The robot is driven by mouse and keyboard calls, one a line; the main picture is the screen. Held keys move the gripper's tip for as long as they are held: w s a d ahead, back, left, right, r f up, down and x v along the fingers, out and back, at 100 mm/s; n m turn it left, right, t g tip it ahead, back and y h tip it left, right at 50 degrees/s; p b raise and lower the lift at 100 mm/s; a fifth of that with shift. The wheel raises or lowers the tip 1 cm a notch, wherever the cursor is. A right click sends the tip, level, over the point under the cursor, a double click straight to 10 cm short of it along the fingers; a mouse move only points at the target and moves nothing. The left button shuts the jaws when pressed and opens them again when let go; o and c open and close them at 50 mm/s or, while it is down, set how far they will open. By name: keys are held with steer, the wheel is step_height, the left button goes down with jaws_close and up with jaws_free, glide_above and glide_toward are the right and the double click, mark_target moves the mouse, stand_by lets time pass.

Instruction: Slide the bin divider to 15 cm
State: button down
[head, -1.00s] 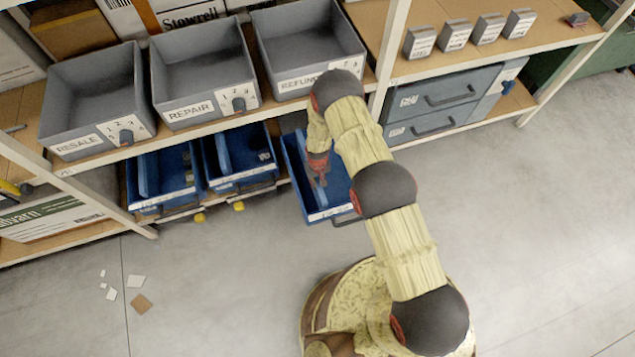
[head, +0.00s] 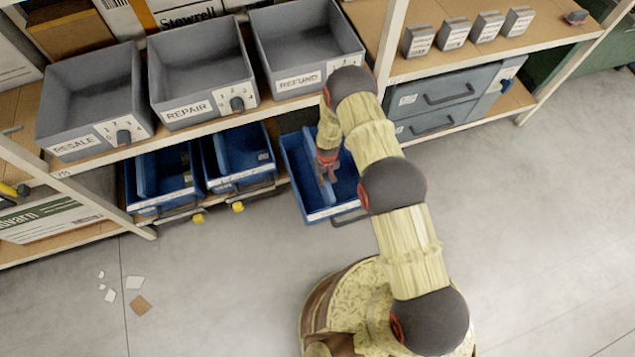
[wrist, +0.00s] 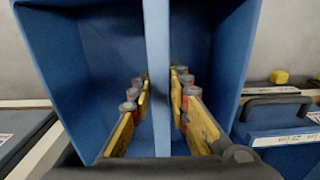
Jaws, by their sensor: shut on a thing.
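A blue bin (head: 331,213) is pulled out from the lower shelf, in front of the rack. Its blue divider (head: 313,167) stands upright inside, with room on both sides. My gripper (head: 328,170) reaches down into the bin and is shut on the divider. In the wrist view the divider (wrist: 157,50) runs up the middle, with the yellow-padded fingers of my gripper (wrist: 158,105) on either side of it. The blue bin walls (wrist: 228,60) show on both sides, apart from the fingers. No readable scale shows along the bin.
Two more blue bins (head: 165,208) (head: 240,176) with dividers sit at left on the lower shelf. Grey bins marked RESALE (head: 75,148), REPAIR (head: 187,113) and REFUND (head: 298,82) stand above. Grey-blue drawers (head: 436,108) are at right. Scraps (head: 139,305) lie on otherwise clear floor.

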steer(key=d, duration=0.1)
steer(key=w+d, duration=0.1)
steer(key=d, duration=0.1)
steer(key=c, duration=1.7)
jaws_free()
steer(key=shift+r, duration=0.1)
step_height(320, 180, up, 12)
steer(key=shift+f, duration=0.1)
